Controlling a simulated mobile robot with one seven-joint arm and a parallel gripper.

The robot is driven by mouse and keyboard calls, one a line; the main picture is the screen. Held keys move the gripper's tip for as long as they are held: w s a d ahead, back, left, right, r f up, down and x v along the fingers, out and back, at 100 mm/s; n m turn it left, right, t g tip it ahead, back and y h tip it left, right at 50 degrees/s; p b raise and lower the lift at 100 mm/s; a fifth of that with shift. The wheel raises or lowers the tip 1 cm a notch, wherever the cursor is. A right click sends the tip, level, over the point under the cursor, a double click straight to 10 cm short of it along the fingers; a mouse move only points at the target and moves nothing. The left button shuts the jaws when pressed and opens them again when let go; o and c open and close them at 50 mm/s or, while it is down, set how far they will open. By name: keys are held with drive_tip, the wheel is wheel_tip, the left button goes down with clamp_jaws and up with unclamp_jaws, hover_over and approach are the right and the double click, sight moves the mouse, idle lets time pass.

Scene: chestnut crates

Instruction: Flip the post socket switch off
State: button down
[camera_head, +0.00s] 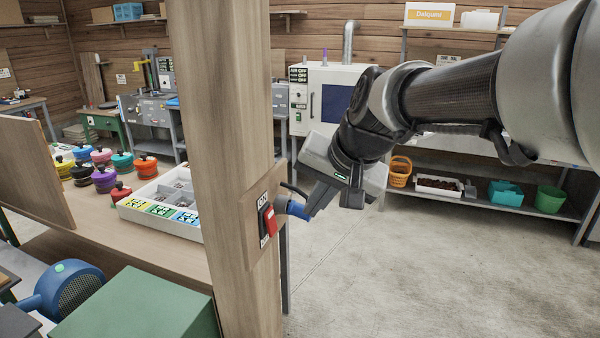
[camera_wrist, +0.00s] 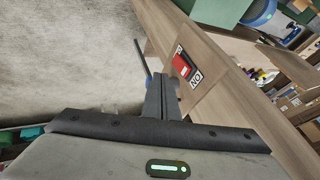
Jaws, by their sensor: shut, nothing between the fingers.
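The post socket switch (camera_head: 269,221) has a red rocker in a dark frame on a wooden plate on the post. Its ON label is above it, another label below. In the wrist view, the red switch (camera_wrist: 181,66) lies just beyond and right of my fingertips, its ON label beside it. A blue plug (camera_head: 291,208) with a dark cable sits on the post's side, right of the switch. My gripper (camera_head: 309,214) is shut and empty beside the plug, its fingers pointing toward the post. In the wrist view, the fingers (camera_wrist: 162,82) partly hide the plug. I cannot tell whether they touch it.
The wooden post (camera_head: 225,130) stands in front of a workbench with several colored lidded pots and a white tray (camera_head: 160,226). A green box (camera_head: 137,308) is at lower left. The concrete floor (camera_head: 400,275) right of the post is clear.

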sight(274, 226)
drive_tip(key=w+a+f, duration=0.6)
drive_tip(key=f, duration=0.2)
drive_tip(key=shift+a+f, duration=0.25)
drive_tip(key=shift+f, duration=0.05)
drive_tip(key=shift+w+a+f, duration=0.1)
drive_tip(key=shift+a+f, duration=0.15)
drive_tip(key=shift+r, duration=0.1)
drive_tip(key=shift+r+p, duration=0.35)
drive_tip(key=shift+r, duration=0.4)
